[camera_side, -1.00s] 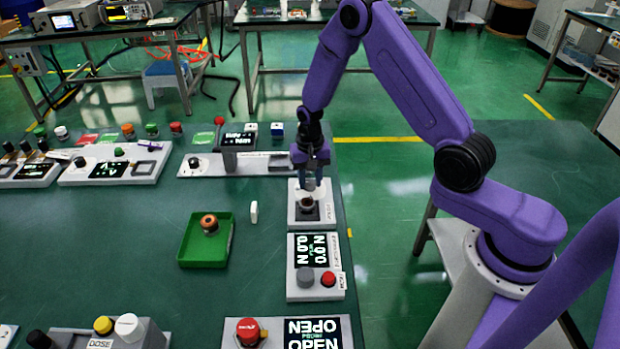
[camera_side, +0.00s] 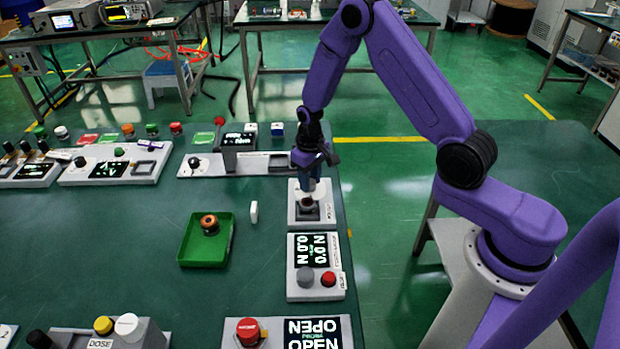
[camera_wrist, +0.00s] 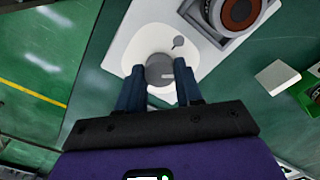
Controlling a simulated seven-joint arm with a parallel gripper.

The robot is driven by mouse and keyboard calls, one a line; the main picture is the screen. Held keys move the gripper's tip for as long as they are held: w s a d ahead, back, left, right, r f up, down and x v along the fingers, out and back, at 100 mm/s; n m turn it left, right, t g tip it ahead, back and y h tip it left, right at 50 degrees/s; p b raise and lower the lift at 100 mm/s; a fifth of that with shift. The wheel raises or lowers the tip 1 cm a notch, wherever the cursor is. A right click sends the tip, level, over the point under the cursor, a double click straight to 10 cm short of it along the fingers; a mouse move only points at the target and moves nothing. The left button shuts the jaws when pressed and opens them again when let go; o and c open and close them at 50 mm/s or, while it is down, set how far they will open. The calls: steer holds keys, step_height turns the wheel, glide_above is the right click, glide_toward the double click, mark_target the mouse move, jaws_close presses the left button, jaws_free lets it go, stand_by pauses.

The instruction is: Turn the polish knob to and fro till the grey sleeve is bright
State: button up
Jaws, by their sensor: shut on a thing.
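The polish knob (camera_wrist: 160,70) is a round grey knob with a pale pointer line, on a white panel. My gripper (camera_wrist: 159,66) is shut on it, one blue finger on each side. In the side view my gripper (camera_side: 311,188) points straight down and hides the knob. The grey sleeve (camera_wrist: 216,14) is a dull grey ring around a reddish-brown core. It sits in a square dark-edged socket beside the knob, clear of the fingers. It also shows small in the side view (camera_side: 308,204), just in front of my gripper.
A pressure-type panel with a grey and a red button (camera_side: 328,279) lies in front of the polish station. A green tray (camera_side: 190,255) holding a copper-coloured part and a small white block (camera_side: 254,212) lie to the left. A panel with a display stands behind.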

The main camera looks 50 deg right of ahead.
steer(key=n, duration=0.5)
steer(key=shift+n, duration=0.3)
stand_by(0.4)
steer(key=o, duration=1)
steer(key=shift+o, duration=0.2)
steer(key=shift+r, duration=0.1)
step_height(320, 180, up, 17)
steer(key=shift+r, duration=0.1)
